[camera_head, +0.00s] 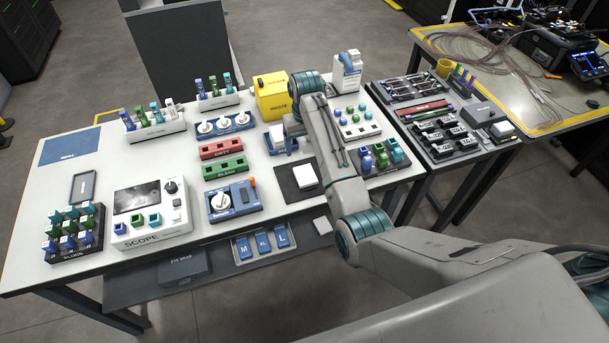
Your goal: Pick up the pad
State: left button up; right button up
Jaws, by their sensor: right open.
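A small white square pad (305,175) lies on a dark mat (287,183) near the front edge of the white table. My right arm reaches in from the lower right and bends over the table. My right gripper (291,136) is beyond the pad, near a small blue and white holder (276,145), and apart from the pad. It is open; its fingertips are small and partly hidden by my wrist. My left gripper is not in view.
Left of the mat are a blue device (234,201), red and green blocks (222,148) and a white scope unit (150,212). A yellow container (271,97) stands behind. A rack of coloured pieces (381,159) is to the right, close to my forearm.

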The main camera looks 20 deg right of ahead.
jog(key=p, duration=0.1)
send_over(305, 172)
jog(key=f, duration=0.5)
jog(key=shift+w+d, duration=0.15)
jog(key=shift+w, duration=0.1)
jog(key=shift+f+p, duration=0.5)
jog(key=shift+f, duration=0.05)
jog(key=f, duration=0.2)
jog(key=f+p, duration=0.1)
jog(key=shift+s+a+f, duration=0.2)
jog(key=shift+s+f, duration=0.05)
jog(key=shift+f, duration=0.45)
jog(key=shift+c, duration=0.4)
jog(key=c, duration=0.7)
